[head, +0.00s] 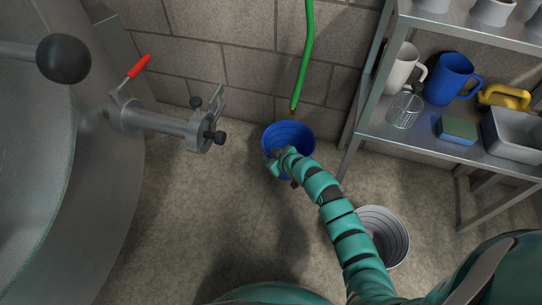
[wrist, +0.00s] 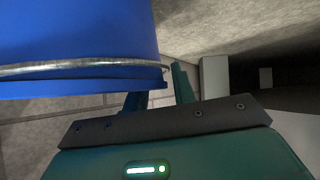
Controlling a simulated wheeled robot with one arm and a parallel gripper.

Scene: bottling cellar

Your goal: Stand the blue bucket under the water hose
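The blue bucket (head: 290,132) is upright by the back wall in the head view, with its open top showing. The green water hose (head: 306,55) hangs down the wall, and its end appears just above the bucket's back rim. My gripper (head: 282,167) is at the bucket's front side and hides part of it. In the wrist view the bucket (wrist: 75,35), with a metal band, fills the upper left. My gripper (wrist: 160,85) shows two fingers apart with a visible gap. The bucket hides the left fingertip; the right finger is clear of it. I see no firm hold.
A metal shelf (head: 440,145) at right holds a blue jug (head: 451,78), a white jug (head: 402,68) and a sponge (head: 457,130). A grey bucket (head: 392,228) stands on the floor near my arm. A steel tank (head: 100,190) with a valve (head: 200,138) is at left. Floor between is clear.

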